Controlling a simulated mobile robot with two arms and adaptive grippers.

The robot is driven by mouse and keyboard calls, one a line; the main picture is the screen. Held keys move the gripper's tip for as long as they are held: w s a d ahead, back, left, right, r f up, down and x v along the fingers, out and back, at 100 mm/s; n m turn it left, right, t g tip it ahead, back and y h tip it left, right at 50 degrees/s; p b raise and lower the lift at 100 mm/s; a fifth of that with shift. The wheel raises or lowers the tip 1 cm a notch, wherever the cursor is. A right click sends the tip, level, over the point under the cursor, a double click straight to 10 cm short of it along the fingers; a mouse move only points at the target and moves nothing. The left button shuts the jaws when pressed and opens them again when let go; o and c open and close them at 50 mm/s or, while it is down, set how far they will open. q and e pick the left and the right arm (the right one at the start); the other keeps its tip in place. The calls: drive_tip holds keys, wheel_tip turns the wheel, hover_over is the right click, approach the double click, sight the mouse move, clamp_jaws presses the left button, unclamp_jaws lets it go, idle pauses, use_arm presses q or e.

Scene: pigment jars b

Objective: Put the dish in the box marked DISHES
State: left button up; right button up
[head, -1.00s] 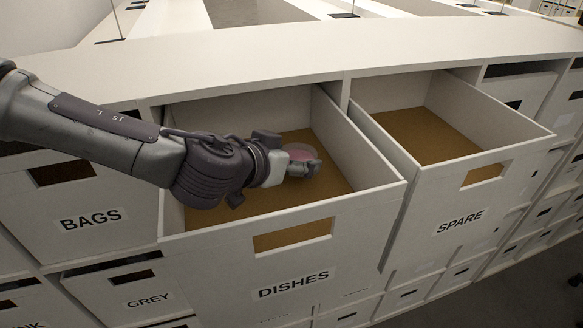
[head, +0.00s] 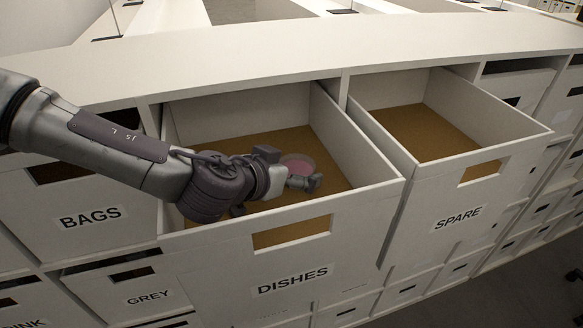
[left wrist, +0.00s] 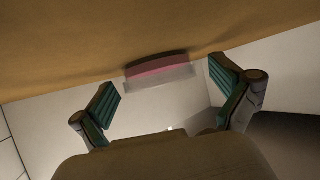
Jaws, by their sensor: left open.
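The dish (head: 299,163) is a shallow, clear round dish with pink contents. It is inside the open DISHES box (head: 215,252), over the brown floor towards the back right. In the left wrist view the dish (left wrist: 158,70) lies level against the brown floor, beyond my fingertips. My left gripper (head: 307,183) reaches into this box from the left, just in front of the dish. Its two fingers (left wrist: 164,90) are spread wide with nothing between them. The gripper partly hides the near edge of the dish in the head view. My right gripper is not in view.
The open SPARE box (head: 520,155) stands to the right and looks empty. The shut BAGS box (head: 125,235) and GREY box (head: 165,303) are at the left. A white shelf top (head: 300,55) runs behind the boxes. The DISHES box walls surround my gripper.

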use_arm(q)
drive_tip(key=shift+r, duration=0.35)
drive_tip(key=b+v, duration=0.2)
drive_tip(key=v, duration=0.4)
drive_tip(key=shift+s+a, duration=0.2)
drive_tip(key=shift+s, duration=0.05)
drive_tip(key=shift+s+a+r, duration=0.2)
drive_tip(key=shift+s+a, duration=0.05)
drive_tip(key=shift+s, duration=0.1)
drive_tip(key=shift+d, duration=0.1)
drive_tip(key=shift+w, duration=0.1)
